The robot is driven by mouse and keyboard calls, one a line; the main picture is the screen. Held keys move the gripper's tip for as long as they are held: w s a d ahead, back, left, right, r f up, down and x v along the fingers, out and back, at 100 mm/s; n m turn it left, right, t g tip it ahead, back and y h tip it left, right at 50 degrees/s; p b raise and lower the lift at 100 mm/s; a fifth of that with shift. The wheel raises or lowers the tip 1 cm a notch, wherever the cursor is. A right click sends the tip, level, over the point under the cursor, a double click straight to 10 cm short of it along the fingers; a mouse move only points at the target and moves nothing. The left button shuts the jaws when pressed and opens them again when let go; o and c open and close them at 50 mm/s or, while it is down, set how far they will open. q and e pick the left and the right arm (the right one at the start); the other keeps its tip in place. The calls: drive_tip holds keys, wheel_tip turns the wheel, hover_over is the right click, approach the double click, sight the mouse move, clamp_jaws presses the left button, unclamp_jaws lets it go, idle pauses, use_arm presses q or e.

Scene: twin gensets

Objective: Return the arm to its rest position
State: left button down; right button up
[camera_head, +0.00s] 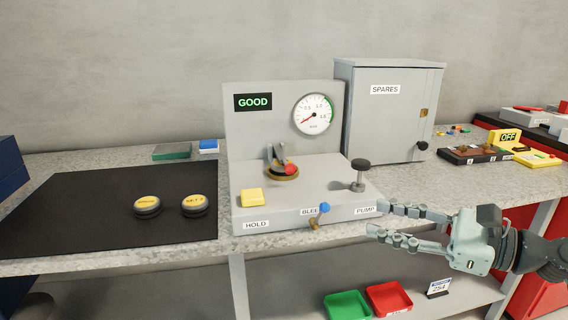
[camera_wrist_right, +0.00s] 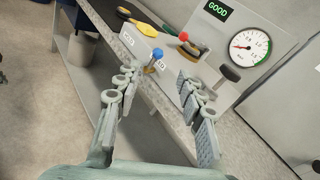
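My right gripper (camera_head: 395,222) is open and empty at the front right of the grey test stand (camera_head: 285,130), near its PUMP label. In the right wrist view its two fingers (camera_wrist_right: 160,100) stand apart with nothing between them. The stand shows a green GOOD display (camera_head: 253,102), a round gauge (camera_head: 313,115), a yellow block (camera_head: 251,197), a red-topped part in a brass ring (camera_head: 283,172), a blue knob (camera_head: 324,208) and a black pump knob (camera_head: 360,164). My left gripper is not in either view.
Two black discs with yellow tops (camera_head: 147,207) lie on a black mat (camera_head: 70,225) at the left. A grey SPARES cabinet (camera_head: 388,120) stands behind at the right. Green (camera_head: 346,306) and red (camera_head: 389,298) trays sit on the lower shelf.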

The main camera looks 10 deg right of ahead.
drive_tip(key=w+d+f+m+t+h, duration=0.35)
drive_tip(key=d+m+h, duration=0.2)
drive_tip(key=m, duration=0.65)
drive_tip(key=w+d+f+m+t+h, duration=0.2)
drive_tip(key=d+f+m+t+h, duration=0.25)
drive_tip(key=m, duration=0.65)
drive_tip(key=s+d+f+m+g+h, duration=0.2)
drive_tip(key=d+f+m+g+h, duration=0.3)
drive_tip(key=f+m, duration=0.6)
drive_tip(key=s+f+m+g+h, duration=0.25)
drive_tip(key=s+f+m, duration=0.3)
drive_tip(key=f, duration=0.55)
drive_tip(key=s+a+f+m+g+y, duration=0.3)
drive_tip(key=s+a+f+m+g, duration=0.4)
drive_tip(key=s+a+f, duration=0.6)
wheel_tip(320, 180, down, 3)
drive_tip(key=shift+s+a+f+m+g+y, duration=0.2)
drive_tip(key=shift+s+m+g+y, duration=0.15)
drive_tip(key=shift+s+g, duration=0.7)
drive_tip(key=shift+w, duration=0.1)
